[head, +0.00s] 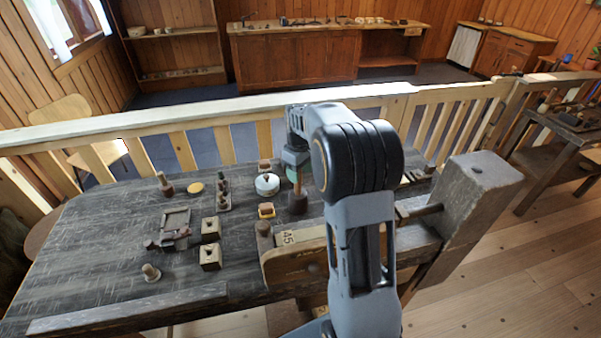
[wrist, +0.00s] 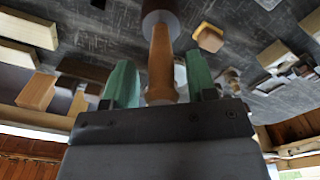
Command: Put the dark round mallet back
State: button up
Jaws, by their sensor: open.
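A dark round mallet (head: 297,204) stands head down on the dark bench, its brown handle pointing up. My gripper (head: 294,168) is over it, reaching down to the handle. In the wrist view the turned handle (wrist: 161,62) lies between the two green fingers of my gripper (wrist: 161,84), with a gap visible on each side. The fingers are open. The mallet's head (wrist: 160,14) is partly cut off by the frame's top edge. My arm hides part of the bench right of the mallet.
Another mallet-like piece (head: 165,186) with a reddish-brown head stands at the back left. A white round tin (head: 267,184) and a small orange-brown block (head: 266,210) are close left of the mallet. Wooden blocks (head: 210,257) and a tray (head: 175,222) lie further left. A railing (head: 180,150) runs behind.

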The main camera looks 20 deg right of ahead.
notch_tip(320, 180, up, 11)
jog(key=shift+r, duration=0.2)
dwell(0.6)
